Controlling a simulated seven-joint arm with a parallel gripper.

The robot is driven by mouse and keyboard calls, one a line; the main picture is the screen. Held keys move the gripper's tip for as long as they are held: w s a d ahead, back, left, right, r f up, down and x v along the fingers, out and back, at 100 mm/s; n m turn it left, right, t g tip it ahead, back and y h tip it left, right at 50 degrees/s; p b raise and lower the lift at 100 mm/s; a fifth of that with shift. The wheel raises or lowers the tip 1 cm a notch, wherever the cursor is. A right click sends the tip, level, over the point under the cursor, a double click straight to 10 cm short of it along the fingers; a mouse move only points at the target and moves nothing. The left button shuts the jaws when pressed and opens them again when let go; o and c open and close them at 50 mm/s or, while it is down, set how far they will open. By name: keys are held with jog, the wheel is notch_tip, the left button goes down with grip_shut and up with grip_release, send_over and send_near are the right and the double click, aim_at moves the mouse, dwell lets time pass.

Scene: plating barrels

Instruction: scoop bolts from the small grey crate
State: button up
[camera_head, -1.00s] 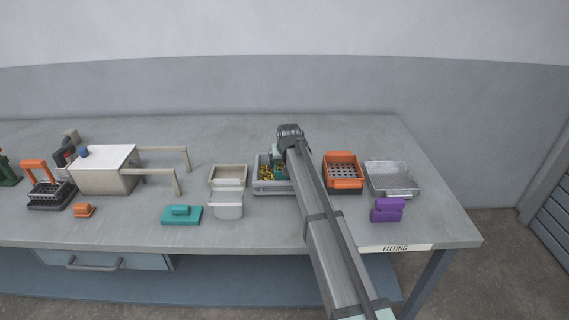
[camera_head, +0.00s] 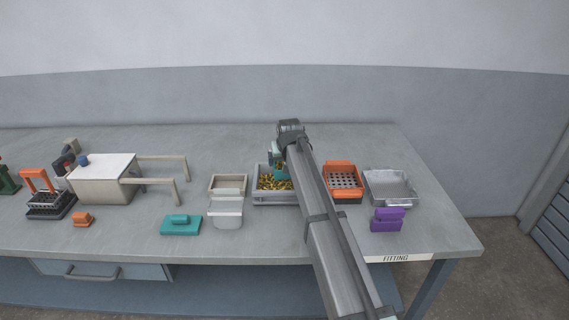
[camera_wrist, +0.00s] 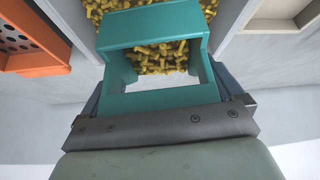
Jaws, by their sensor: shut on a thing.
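The small grey crate (camera_head: 274,200) stands on the bench right of centre, with yellow bolts (camera_head: 276,184) inside. My gripper (camera_head: 279,160) is above the crate's back part, partly hidden by my arm. It is shut on a teal scoop (camera_head: 281,172), which also shows in the wrist view (camera_wrist: 155,25). In the wrist view, bolts (camera_wrist: 160,55) show through the scoop's frame and beyond its far edge. I cannot tell whether these lie in the scoop or in the crate below. The crate's right side is hidden behind my arm.
An orange perforated basket (camera_head: 344,195) and a metal tray (camera_head: 391,203) stand right of the crate. A beige tray (camera_head: 228,176) and a pale bin (camera_head: 226,221) stand to its left. Purple (camera_head: 387,226) and teal (camera_head: 181,229) handled blocks lie in front. The back of the bench is clear.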

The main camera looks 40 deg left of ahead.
jog(key=shift+s+d+r, duration=0.15)
jog(key=shift+r, duration=0.8)
jog(key=shift+s+d+r, duration=0.1)
jog(key=shift+d+r, duration=0.05)
jog(key=shift+r, duration=0.75)
